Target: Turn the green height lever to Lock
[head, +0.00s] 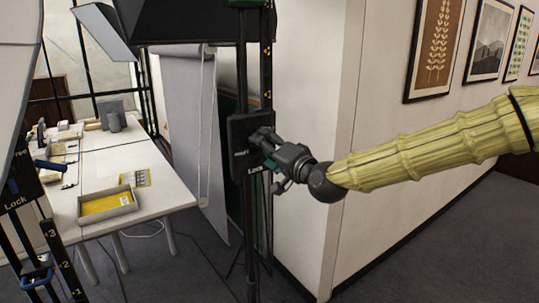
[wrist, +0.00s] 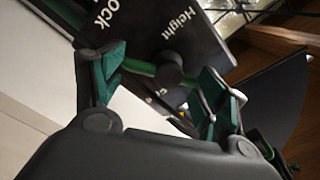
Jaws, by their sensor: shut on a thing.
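The green height lever (wrist: 141,68) shows in the wrist view as a green bar at a dark round hub on a black plate (wrist: 190,40). The plate is lettered "Height" and "Lock". The bar runs from the hub towards the left finger, on the side of the "Lock" lettering. My gripper (wrist: 163,92) is shut on the lever, its green-padded fingers to either side of the hub. In the head view my gripper (head: 264,148) is against the plate (head: 240,133) on a dark upright stand and hides the lever. Whether the lever is exactly at Lock cannot be told.
Another dark stand (head: 55,245) with blue levers (head: 50,165) and a "Lock" label is at the left. A white table (head: 150,205) holds a yellow-lined tray (head: 107,203). A wall corner (head: 335,150) stands close behind my gripper. Framed pictures hang on the right wall.

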